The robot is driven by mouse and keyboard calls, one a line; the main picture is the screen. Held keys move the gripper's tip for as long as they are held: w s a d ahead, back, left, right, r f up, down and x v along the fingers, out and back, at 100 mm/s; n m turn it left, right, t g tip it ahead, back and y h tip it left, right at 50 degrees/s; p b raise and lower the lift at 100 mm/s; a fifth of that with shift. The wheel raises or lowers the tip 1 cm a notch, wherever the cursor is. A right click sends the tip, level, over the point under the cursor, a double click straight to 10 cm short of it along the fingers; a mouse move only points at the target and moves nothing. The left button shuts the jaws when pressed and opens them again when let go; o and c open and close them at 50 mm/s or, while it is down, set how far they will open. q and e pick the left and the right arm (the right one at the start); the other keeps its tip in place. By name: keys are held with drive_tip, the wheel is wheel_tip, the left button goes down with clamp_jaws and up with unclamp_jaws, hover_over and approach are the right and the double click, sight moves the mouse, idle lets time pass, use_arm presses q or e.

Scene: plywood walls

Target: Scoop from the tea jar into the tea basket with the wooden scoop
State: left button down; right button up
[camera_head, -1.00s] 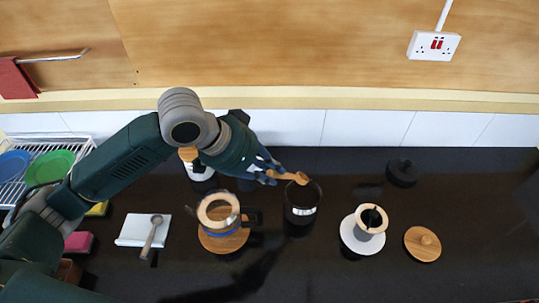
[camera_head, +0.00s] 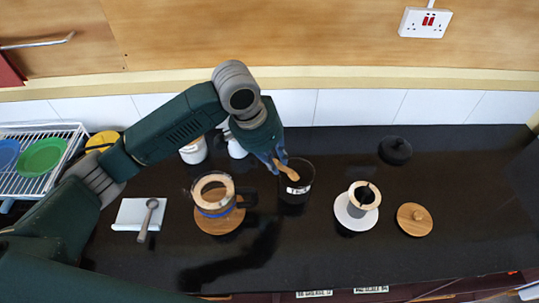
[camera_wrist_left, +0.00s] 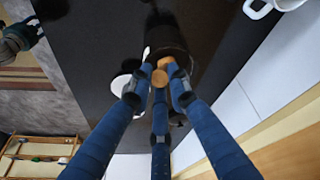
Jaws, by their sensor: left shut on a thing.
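My left gripper (camera_head: 275,162) has blue fingers and is shut on the wooden scoop (camera_head: 287,171). The scoop slants down to the mouth of the black tea jar (camera_head: 295,192), which has a white label. Whether its tip is inside the jar, and whether it holds tea, I cannot tell. In the left wrist view the scoop (camera_wrist_left: 160,75) sits between the fingertips, against the dark jar (camera_wrist_left: 168,35). The dark tea basket (camera_head: 365,195) with a pale wooden rim stands on a white saucer (camera_head: 349,221), right of the jar. My right gripper is not in view.
A glass pot (camera_head: 213,196) stands on a wooden coaster left of the jar. A wooden lid (camera_head: 414,219) and a black lid (camera_head: 395,151) lie at the right. A spoon (camera_head: 148,220) lies on a white cloth (camera_head: 129,214). The front counter is clear.

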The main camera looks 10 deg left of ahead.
use_arm(q)
drive_tip(key=shift+s+a+f+t+h, duration=0.1)
drive_tip(key=shift+a+f+t+h, duration=0.1)
drive_tip(key=shift+f, duration=0.4)
drive_tip(key=shift+s+a+f+t+h, duration=0.1)
drive_tip(key=shift+f+h, duration=0.1)
drive_tip(key=shift+f, duration=0.4)
wheel_tip(320, 180, down, 4)
drive_tip(key=t+h+b, duration=0.3)
drive_tip(key=b, duration=1)
drive_tip(key=s+a+r+t+h+b, duration=0.3)
drive_tip(key=r+b, duration=0.3)
drive_tip(key=b, duration=0.4)
drive_tip(key=shift+s+a+t+h, duration=0.3)
drive_tip(key=shift+s+a+h, duration=0.15)
drive_tip(key=shift+a+h, duration=0.35)
drive_tip(key=shift+d, duration=0.15)
